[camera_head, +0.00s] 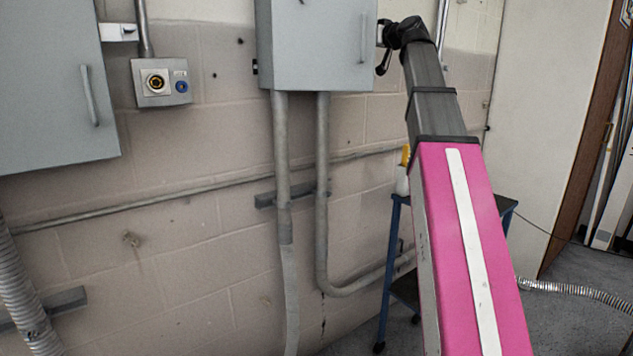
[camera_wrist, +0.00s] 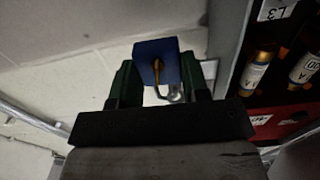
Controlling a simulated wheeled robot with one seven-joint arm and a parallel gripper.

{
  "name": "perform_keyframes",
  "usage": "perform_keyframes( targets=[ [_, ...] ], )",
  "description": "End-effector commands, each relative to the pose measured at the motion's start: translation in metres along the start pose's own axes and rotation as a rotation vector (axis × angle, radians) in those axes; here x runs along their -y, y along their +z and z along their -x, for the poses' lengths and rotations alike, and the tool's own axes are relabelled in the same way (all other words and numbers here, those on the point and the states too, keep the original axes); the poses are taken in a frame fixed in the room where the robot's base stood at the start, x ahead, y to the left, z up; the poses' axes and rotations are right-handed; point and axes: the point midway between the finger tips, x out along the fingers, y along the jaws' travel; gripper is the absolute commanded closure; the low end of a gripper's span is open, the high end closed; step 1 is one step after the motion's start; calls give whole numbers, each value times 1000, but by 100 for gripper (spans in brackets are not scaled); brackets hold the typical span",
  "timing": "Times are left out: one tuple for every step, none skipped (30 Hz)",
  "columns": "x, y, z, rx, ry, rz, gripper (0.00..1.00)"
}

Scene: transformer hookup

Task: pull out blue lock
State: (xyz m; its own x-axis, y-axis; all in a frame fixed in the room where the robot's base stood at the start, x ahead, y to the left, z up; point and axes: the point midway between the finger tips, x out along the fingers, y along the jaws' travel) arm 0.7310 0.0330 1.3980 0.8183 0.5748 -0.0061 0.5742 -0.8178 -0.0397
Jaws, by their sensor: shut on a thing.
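The blue lock (camera_wrist: 155,50) shows in the wrist view between the two dark green fingers of my gripper (camera_wrist: 160,74). My gripper is shut on it. A brass-coloured part runs down the lock's face, and a silver curved metal piece (camera_wrist: 175,94) shows just below it. I cannot tell whether the lock is still engaged with the metal beside it. In the head view my gripper (camera_head: 384,58) is at the right side of the middle grey wall box (camera_head: 315,50). The lock cannot be made out there.
In the wrist view, labelled fuses (camera_wrist: 258,68) sit inside the grey box at the right. In the head view, a left cabinet (camera_head: 50,85), a socket plate (camera_head: 161,82) and conduits (camera_head: 282,170) are on the wall. A blue-legged cart (camera_head: 390,260) stands below my arm.

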Motion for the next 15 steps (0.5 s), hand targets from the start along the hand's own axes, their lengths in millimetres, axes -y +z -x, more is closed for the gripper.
perform_keyframes(
  targets=[
    [0,0,0,0,0,0,88],
    [0,0,0,0,0,0,88],
    [0,0,0,0,0,0,88],
    [0,0,0,0,0,0,88],
    [0,0,0,0,0,0,88],
    [0,-1,0,0,0,0,89],
    [0,-1,0,0,0,0,89],
    [0,-2,0,0,0,0,89],
    [0,-2,0,0,0,0,89],
    [0,-3,0,0,0,0,89],
    [0,-4,0,0,0,0,89],
    [0,-4,0,0,0,0,89],
    [0,-5,0,0,0,0,89],
    [0,-6,0,0,0,0,89],
    [0,-7,0,0,0,0,89]
  ],
)
